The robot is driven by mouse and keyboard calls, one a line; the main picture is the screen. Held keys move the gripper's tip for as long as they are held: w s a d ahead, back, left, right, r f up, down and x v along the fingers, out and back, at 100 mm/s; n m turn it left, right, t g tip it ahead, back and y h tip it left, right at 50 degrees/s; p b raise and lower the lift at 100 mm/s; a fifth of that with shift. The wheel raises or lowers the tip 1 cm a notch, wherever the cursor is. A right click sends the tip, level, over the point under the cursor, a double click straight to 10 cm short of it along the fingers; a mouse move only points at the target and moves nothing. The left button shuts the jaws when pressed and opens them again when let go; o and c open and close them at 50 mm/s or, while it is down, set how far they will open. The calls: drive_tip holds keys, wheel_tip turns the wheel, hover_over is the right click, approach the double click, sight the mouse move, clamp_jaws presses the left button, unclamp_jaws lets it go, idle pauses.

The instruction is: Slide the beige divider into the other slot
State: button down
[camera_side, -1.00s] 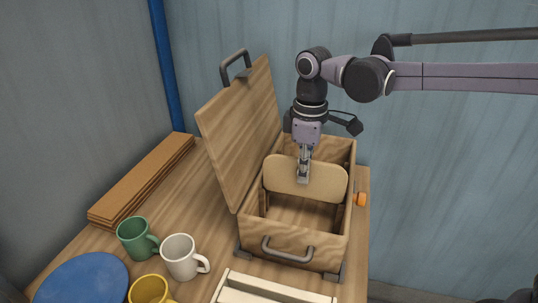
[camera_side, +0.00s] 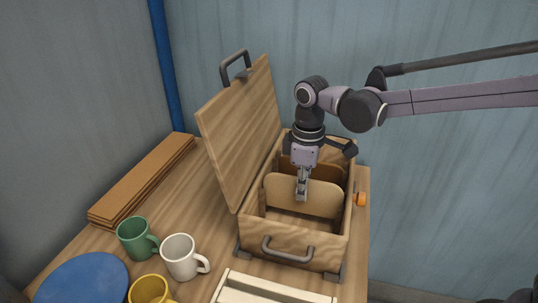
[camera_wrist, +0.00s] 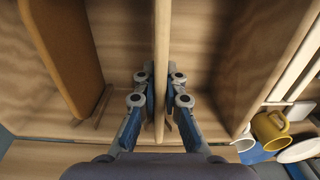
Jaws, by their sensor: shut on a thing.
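The beige divider (camera_side: 322,199) stands upright inside the open wooden box (camera_side: 252,226), crosswise between its side walls. My gripper (camera_side: 301,194) points down and is shut on the middle of the divider's top edge. In the wrist view the divider (camera_wrist: 161,40) shows edge-on between the two fingers of my gripper (camera_wrist: 160,80). A darker brown divider (camera_side: 325,170) stands behind it in the side view; it also shows in the wrist view (camera_wrist: 68,50), apart at the left. Short slot strips (camera_wrist: 97,108) show on the box wall. The beige divider's lower edge and its seating are hidden.
The box lid (camera_side: 240,135) stands open at the left. Green (camera_side: 134,238), white (camera_side: 180,258) and yellow (camera_side: 148,290) mugs, a blue plate (camera_side: 80,280), and boards (camera_side: 140,180) lie outside.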

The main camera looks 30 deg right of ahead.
drive_tip(key=shift+f, duration=1.2)
drive_tip(key=c, duration=1.4)
unclamp_jaws()
wheel_tip(320, 180, up, 12)
drive_tip(key=shift+f, duration=0.1)
